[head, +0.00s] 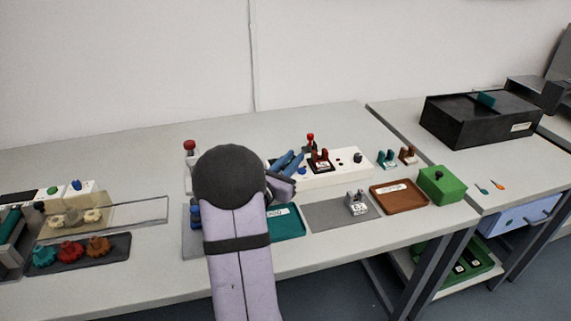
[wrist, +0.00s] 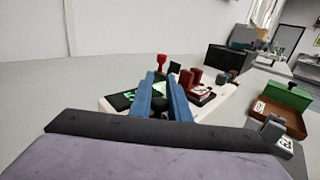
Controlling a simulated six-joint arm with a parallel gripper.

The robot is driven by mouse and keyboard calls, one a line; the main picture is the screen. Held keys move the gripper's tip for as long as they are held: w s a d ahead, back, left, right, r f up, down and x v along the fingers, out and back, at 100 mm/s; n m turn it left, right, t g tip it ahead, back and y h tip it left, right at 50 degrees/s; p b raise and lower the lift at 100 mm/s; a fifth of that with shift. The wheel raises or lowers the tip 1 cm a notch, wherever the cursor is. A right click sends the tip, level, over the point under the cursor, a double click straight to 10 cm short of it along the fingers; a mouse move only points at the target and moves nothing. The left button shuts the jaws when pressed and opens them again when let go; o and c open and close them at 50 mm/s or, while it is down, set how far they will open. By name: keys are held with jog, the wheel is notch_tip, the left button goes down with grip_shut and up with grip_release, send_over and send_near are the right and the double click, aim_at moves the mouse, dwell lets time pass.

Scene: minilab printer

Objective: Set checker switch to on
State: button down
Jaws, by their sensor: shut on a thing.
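The checker looks to be the long white panel (head: 335,178) on the bench; it also shows in the wrist view (wrist: 215,108). My gripper (head: 289,160) is low over the panel's left part, with its blue fingers close together. In the wrist view my gripper (wrist: 162,80) has its fingers converging beside a green-lit black display (wrist: 128,97). A small dark part sits between the fingers, apparently the checker switch, mostly hidden by them. Its on or off position cannot be told.
A red-topped lever (head: 310,140) and a dark red block (head: 320,160) stand on the panel, right of my fingers. A teal tray (head: 288,222), a grey mat (head: 325,217), a brown tray (head: 398,197) and a green box (head: 441,185) lie in front and to the right.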

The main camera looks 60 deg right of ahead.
jog(key=shift+s, duration=0.15)
jog(key=shift+d, duration=0.1)
jog(key=c, duration=1.7)
grip_release()
jog(key=shift+s, duration=0.1)
jog(key=shift+a, duration=0.55)
jog(key=shift+a+b, duration=0.35)
jog(key=shift+a, duration=2.75)
